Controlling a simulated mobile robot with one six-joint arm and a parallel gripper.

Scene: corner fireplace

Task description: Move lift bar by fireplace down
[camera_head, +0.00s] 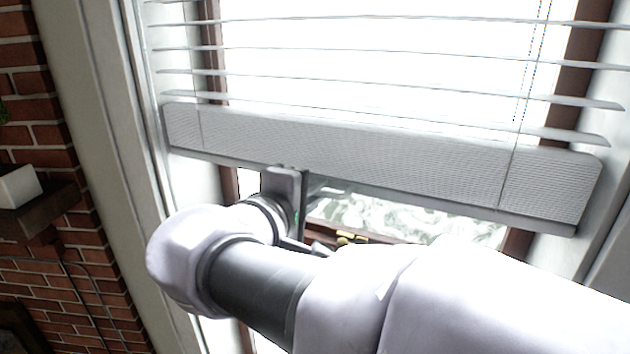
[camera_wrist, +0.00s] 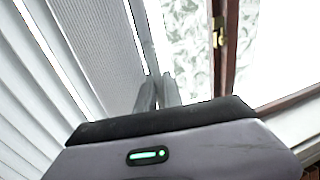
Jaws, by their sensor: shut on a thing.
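The lift bar (camera_head: 480,205) is the pale rail along the bottom edge of the white window blind (camera_head: 370,160). It hangs partway down the window and slopes down to the right in the head view. My gripper (camera_head: 308,188) is at the underside of the rail, left of its middle. In the wrist view the rail (camera_wrist: 140,35) runs down to my gripper's fingertips (camera_wrist: 158,92), which are shut on it. The exact contact is partly hidden by my wrist in the head view.
A wooden window frame (camera_wrist: 228,50) with a brass latch (camera_wrist: 220,38) lies behind the blind. A red brick wall (camera_head: 60,290) with a dark shelf (camera_head: 45,212) holding a white box (camera_head: 18,187) is at left. Glass shows below the rail.

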